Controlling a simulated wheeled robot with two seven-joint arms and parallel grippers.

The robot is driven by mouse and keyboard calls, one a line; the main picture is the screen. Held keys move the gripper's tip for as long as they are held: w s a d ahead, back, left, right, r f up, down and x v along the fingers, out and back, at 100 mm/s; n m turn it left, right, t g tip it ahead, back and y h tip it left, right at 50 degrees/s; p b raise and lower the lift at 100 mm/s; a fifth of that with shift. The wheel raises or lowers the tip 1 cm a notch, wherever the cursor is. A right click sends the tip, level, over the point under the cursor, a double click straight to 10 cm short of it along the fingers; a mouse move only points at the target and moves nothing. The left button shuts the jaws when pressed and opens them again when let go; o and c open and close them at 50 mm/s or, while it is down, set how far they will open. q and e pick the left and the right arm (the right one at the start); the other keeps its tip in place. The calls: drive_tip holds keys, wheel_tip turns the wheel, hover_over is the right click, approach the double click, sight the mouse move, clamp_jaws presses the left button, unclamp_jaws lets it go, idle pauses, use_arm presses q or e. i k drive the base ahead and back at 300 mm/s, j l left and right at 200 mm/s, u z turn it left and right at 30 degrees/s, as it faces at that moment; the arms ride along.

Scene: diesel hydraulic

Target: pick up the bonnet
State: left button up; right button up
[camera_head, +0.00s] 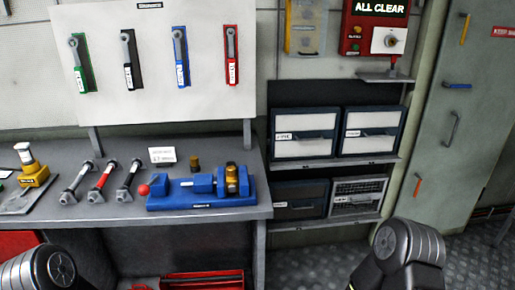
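I cannot tell for certain which thing is the bonnet. A small brass-coloured fitting (194,163) stands on the workbench behind the blue vise. The blue vise (195,202) sits near the bench's right end, with a red ball knob at its left. A brass-coloured part (235,179) is at the vise's right end. At the bench's left, a yellow block with a silver top (31,166) stands on a grey plate. My arm links show at the bottom left and bottom right edges; neither gripper is in view.
Three bolt-like tools (101,182) lie on the workbench (225,152) beside a small white card (162,155). Wrenches hang on the white board (205,110) above. Shelves with bins (305,133) stand right of the bench. A red box (205,281) is below it.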

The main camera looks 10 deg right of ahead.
sight(231, 176)
drive_tip(key=j+u, duration=0.25)
drive_tip(key=i+j+u, duration=0.2)
drive_tip(key=j, duration=0.2)
drive_tip(key=j+u, duration=0.25)
drive_tip(key=i+j+u, duration=0.25)
drive_tip(key=k+j, duration=0.05)
drive_tip(key=j, duration=0.05)
